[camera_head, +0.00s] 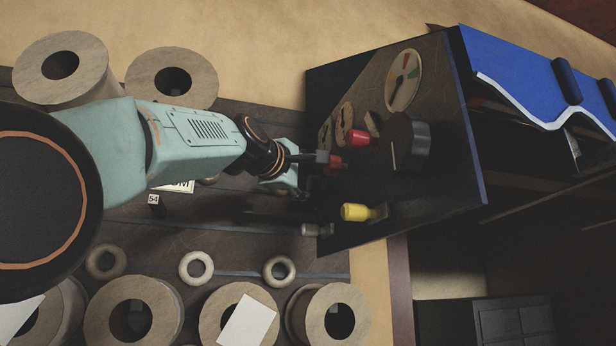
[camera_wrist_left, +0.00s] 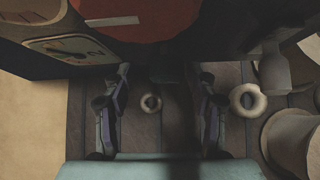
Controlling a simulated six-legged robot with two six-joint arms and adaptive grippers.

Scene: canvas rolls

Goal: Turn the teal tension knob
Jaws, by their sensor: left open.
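I cannot make out a teal knob for certain in either view; it may be hidden by my arm and gripper. The dark control panel (camera_head: 440,190) carries a large black knob (camera_head: 405,141) with a white line, a red knob (camera_head: 361,138) and a yellow knob (camera_head: 357,212). My left gripper (camera_head: 318,168) is in front of the panel's left part, below the red knob. In the left wrist view its two fingers (camera_wrist_left: 163,78) are apart with nothing between them. A large red knob face (camera_wrist_left: 135,16) with a white line fills the top there. My right gripper is out of view.
A gauge (camera_head: 404,80) sits at the panel's top. Canvas rolls (camera_head: 132,312) and pale rings (camera_head: 196,268) lie on the dark slatted surface (camera_head: 230,240). A small grey knob (camera_head: 316,230) is at the panel's lower left.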

